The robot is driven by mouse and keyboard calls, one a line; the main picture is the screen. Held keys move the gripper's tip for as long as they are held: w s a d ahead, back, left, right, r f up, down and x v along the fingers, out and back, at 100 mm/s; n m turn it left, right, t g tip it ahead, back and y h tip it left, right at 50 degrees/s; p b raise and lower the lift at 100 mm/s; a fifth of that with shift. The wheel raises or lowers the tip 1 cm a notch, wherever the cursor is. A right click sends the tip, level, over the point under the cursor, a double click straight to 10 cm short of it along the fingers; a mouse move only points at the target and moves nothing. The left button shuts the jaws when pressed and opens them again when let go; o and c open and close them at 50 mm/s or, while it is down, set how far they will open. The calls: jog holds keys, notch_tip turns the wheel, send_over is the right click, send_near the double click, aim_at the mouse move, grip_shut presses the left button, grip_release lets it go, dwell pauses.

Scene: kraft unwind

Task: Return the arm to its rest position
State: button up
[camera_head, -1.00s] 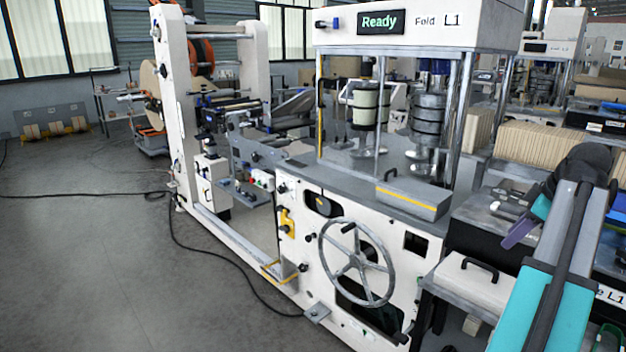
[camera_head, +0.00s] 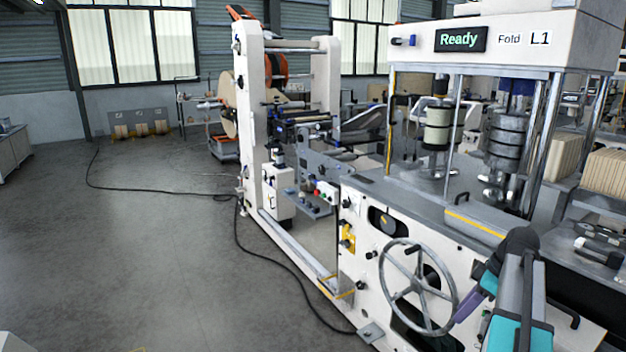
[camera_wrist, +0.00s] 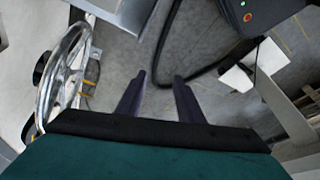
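My arm, grey and teal, shows at the lower right of the head view. My gripper (camera_head: 468,308) hangs at its end, in front of the handwheel's right side in that view. In the wrist view its two dark purple fingers (camera_wrist: 158,95) stand apart with bare grey floor between them. The gripper is open and holds nothing. The handwheel (camera_head: 384,285) of the folding machine also shows at the left of the wrist view (camera_wrist: 43,88). Whether the gripper is near the wheel in depth is hard to tell.
The white folding machine (camera_head: 365,225) with a "Ready" display (camera_head: 460,39) fills the right side. The unwind stand (camera_head: 252,110) with a brown roll (camera_head: 228,105) is behind it. A black cable (camera_head: 275,258) lies on the floor.

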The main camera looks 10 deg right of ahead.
jog(key=s+a+f+n+g+y, duration=0.15)
jog(key=a+f+g, duration=0.45)
jog(key=a+f, duration=2.25)
jog(key=s+a+f+m+h, duration=0.1)
jog(key=s+a+f+m, duration=0.2)
jog(key=s+f, duration=0.3)
jog(key=s+a+f+m+g+h, duration=0.1)
jog(key=s+a+f+m+h, duration=0.1)
jog(key=s+f, duration=0.5)
jog(key=s+a+f+m+h, duration=0.2)
jog(key=s+a+f+m, duration=0.2)
jog(key=s, duration=0.6)
notch_tip(320, 180, down, 2)
jog(key=a, duration=0.2)
jog(key=shift+s+a+f+g, duration=0.15)
jog(key=shift+a+g, duration=0.2)
jog(key=shift+g, duration=0.05)
